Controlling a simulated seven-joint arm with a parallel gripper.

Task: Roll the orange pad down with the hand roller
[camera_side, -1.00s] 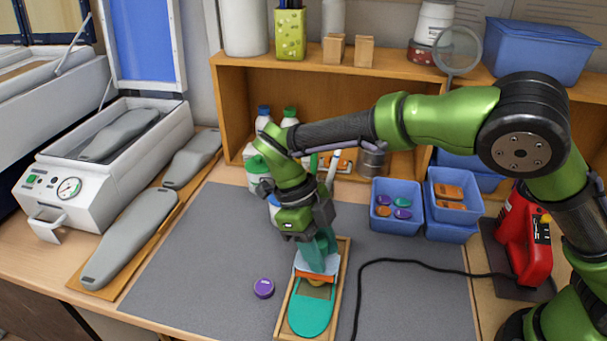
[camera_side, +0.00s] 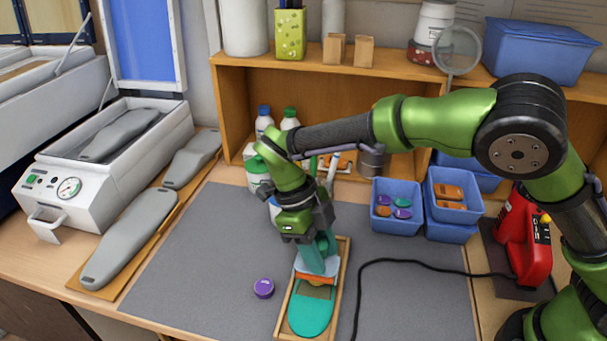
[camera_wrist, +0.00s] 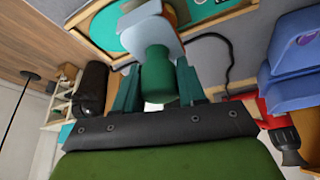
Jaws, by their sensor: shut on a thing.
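My gripper (camera_side: 318,252) is shut on the green handle of the hand roller (camera_wrist: 157,80), whose pale frame faces the work in the wrist view. In the side view the pale frame of the roller (camera_side: 316,267) is low over the upper half of a teal insole (camera_side: 310,316). The insole lies in a shallow wooden tray (camera_side: 340,276). An orange strip, seemingly the pad (camera_side: 316,278), shows just below the frame; a bit of orange also shows in the wrist view (camera_wrist: 169,12). The roller hides most of it, so I cannot tell whether they touch.
A purple tin (camera_side: 263,288) stands left of the tray on the grey mat (camera_side: 205,270). A black cable (camera_side: 410,261) runs to the right of the tray. Blue bins (camera_side: 398,222) and bottles (camera_side: 264,122) stand behind. The mat's left part is clear.

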